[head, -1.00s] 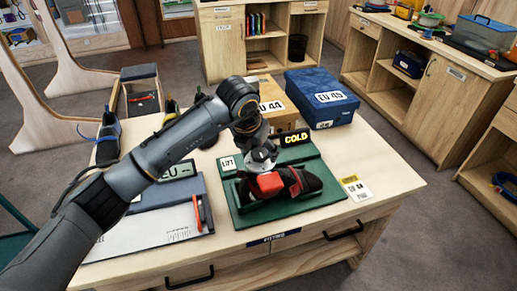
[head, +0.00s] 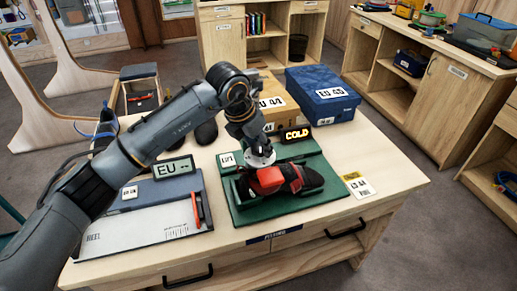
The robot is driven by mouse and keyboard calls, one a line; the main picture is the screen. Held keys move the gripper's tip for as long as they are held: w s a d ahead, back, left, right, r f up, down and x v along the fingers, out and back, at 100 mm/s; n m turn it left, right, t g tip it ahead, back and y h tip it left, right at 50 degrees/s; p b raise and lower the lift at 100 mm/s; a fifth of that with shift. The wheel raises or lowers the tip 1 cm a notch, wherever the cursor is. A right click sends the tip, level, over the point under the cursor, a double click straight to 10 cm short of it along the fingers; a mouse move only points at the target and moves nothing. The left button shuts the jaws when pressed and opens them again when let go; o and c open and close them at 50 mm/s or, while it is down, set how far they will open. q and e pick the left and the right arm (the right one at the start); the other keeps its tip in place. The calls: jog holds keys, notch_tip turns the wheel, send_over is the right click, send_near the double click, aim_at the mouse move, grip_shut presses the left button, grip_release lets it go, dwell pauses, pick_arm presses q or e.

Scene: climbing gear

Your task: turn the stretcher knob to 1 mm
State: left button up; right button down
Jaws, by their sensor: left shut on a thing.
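A black and red climbing shoe (head: 308,179) lies on a green stand (head: 330,193) on the table. A red block-like part (head: 265,180) sits at its left end. The stretcher knob (head: 261,158) shows as a pale round disc just behind the red part. My left gripper (head: 254,146) comes down from above and is shut at the knob; its fingertips are mostly hidden. I cannot read a scale on the disc. My right gripper is not in view.
A lit COLD sign (head: 297,134) stands behind the shoe. A blue box (head: 330,84) and a tan box (head: 275,88) are at the back. A grey measuring board (head: 140,222) with an EU display (head: 174,168) lies left. The table's right end is mostly clear.

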pick_arm(q)
jog(key=m+b, duration=0.2)
jog(key=shift+w+a+f+m+g+h, duration=0.1)
jog(key=shift+f+m+g+h, duration=0.1)
jog(key=shift+m+g+h, duration=0.2)
jog(key=m+g+b, duration=0.1)
jog(key=m, duration=0.1)
jog(key=shift+m, duration=0.4)
jog(key=m+g, duration=0.1)
jog(key=m, duration=0.2)
jog(key=shift+w+r+h, duration=0.15)
jog(key=shift+h, duration=0.15)
jog(key=shift+w+m+g, duration=0.1)
jog(key=shift+m+g, duration=0.7)
jog(key=shift+m, duration=1.2)
jog(key=o, duration=1.1)
jog(key=shift+o, duration=0.2)
jog(key=shift+r, duration=0.1)
